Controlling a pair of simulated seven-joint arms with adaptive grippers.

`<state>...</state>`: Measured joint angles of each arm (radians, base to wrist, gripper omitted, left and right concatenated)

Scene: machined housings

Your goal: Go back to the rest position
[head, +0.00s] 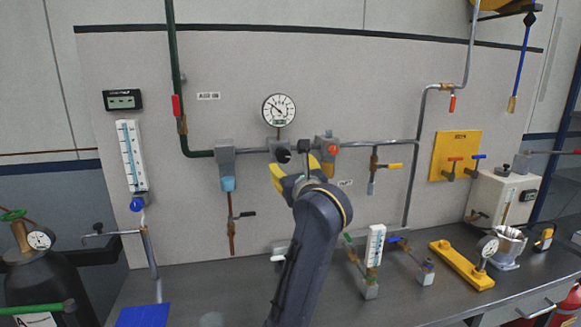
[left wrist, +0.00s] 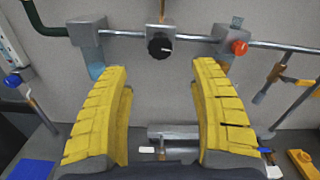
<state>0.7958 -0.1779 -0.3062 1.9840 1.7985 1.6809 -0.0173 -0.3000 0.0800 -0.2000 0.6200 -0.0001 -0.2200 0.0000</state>
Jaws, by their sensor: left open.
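My left gripper (head: 298,168) is in front of the wall panel, near the horizontal pipe and below the round gauge. In the left wrist view its two yellow fingers (left wrist: 160,72) stand wide apart, open, with nothing between them. A black knob (left wrist: 159,46) on the pipe shows beyond the gap, and an orange-red knob (left wrist: 239,48) is beyond the right finger. I cannot tell the exact distance from the fingers to the pipe. My right gripper is in neither view.
The wall panel carries a round gauge (head: 278,110), a yellow plate (head: 455,156) with valves and a thermometer (head: 132,156). A dark gas cylinder (head: 45,280) stands at left. A blue mat (head: 143,316), a small white gauge (head: 375,245) and a yellow bar (head: 461,265) are on the bench.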

